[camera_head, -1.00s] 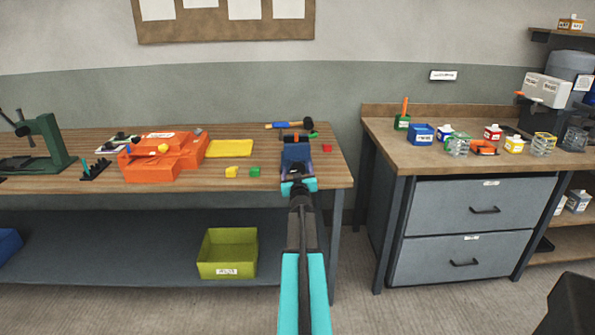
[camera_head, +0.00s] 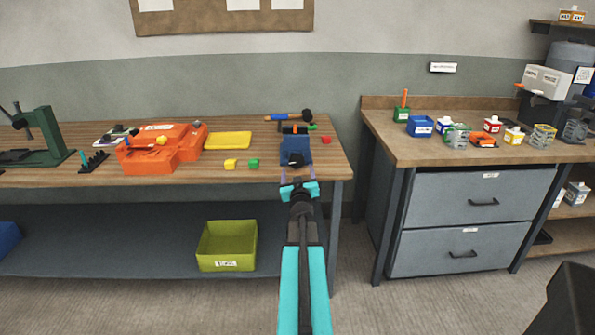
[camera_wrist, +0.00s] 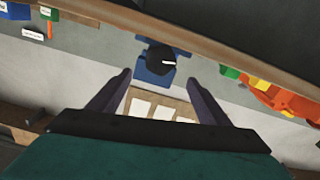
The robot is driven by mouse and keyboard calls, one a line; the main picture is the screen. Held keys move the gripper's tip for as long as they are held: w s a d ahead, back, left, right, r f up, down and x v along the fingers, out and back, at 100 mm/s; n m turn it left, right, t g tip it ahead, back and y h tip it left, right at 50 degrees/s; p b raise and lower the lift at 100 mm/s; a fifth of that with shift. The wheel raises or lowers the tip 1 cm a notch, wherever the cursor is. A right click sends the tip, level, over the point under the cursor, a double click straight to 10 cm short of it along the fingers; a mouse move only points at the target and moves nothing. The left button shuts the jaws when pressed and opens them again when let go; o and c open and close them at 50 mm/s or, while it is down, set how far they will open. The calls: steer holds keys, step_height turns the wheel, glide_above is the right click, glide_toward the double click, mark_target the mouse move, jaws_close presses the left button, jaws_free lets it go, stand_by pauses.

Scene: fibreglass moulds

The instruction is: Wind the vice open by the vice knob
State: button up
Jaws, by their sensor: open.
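The blue vice (camera_head: 294,148) stands near the right front edge of the wooden bench. Its dark round vice knob (camera_head: 295,161) faces me, and it also shows in the wrist view (camera_wrist: 161,57). My gripper (camera_head: 297,178) is in front of the vice, just off the bench's front edge. In the wrist view its two fingers are spread apart, with the vice (camera_wrist: 154,75) beyond and between them. Nothing is between the fingertips, and they appear apart from the knob. A small orange and dark item (camera_head: 294,130) shows at the top of the vice; its exact place is unclear.
Left of the vice on the bench (camera_head: 215,174) are yellow and green blocks (camera_head: 231,164), a yellow sheet (camera_head: 228,140) and orange moulds (camera_head: 160,148). A hammer (camera_head: 290,116) lies behind the vice and a red block (camera_head: 326,140) right of it. A drawer cabinet (camera_head: 460,215) stands at right.

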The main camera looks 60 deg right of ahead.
steer(key=shift+v, duration=2.4)
steer(key=shift+w, duration=0.1)
